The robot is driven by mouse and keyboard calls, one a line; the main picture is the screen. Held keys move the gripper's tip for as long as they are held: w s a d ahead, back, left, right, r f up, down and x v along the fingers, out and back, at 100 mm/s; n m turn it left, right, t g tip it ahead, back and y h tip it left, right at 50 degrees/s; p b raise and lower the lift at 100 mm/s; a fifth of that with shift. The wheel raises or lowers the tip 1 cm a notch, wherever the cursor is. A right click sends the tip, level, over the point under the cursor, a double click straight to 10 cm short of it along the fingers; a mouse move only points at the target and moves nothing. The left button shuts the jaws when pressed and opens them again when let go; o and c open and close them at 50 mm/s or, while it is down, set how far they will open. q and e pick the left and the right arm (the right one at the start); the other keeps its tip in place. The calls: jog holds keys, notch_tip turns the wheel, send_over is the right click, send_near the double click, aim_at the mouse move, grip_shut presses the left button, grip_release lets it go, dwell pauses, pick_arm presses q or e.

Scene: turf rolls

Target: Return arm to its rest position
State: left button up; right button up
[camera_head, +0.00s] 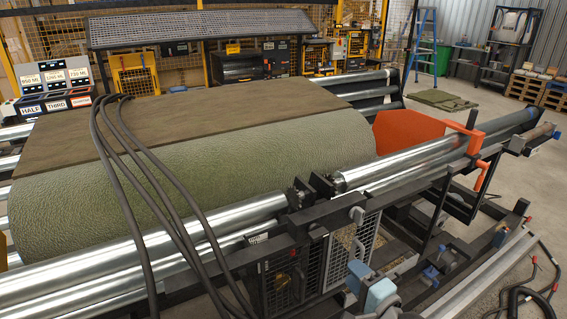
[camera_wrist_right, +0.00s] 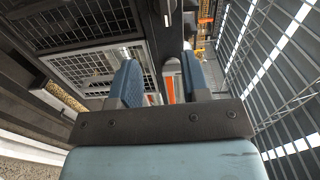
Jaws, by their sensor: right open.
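My right gripper (camera_head: 367,281) shows low in the head view, right of centre, in front of the machine's dark frame. Its blue fingers also show in the right wrist view (camera_wrist_right: 162,82), standing apart with nothing held between them. The gripper is open and empty. Most of my right arm is outside the head view. My left gripper is in neither view. A large green turf roll (camera_head: 240,160) lies on the machine's metal rollers, behind and left of my right gripper and apart from it.
Chrome rollers (camera_head: 150,245) run across the front, and black hoses (camera_head: 165,180) arch over the roll. An orange-red clamp (camera_head: 476,150) stands at the right. Open floor (camera_head: 470,95) lies at the back right.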

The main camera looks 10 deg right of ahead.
jog(key=s+a+f+n+g+h+p, duration=0.1)
jog(key=s+a+f+n+g+p, duration=0.1)
jog(key=s+f+n, duration=0.5)
jog(key=s+a+f+n+g+h+p, duration=0.1)
jog(key=s+f+n, duration=0.6)
jog(key=s, duration=0.7)
jog(key=a+n+g, duration=0.1)
jog(key=n+g, duration=0.1)
jog(key=shift+s+a+f+n+g+h+p, duration=0.25)
jog(key=shift+s+a+n+g+h+p, duration=0.05)
jog(key=shift+a+g+h+p, duration=0.1)
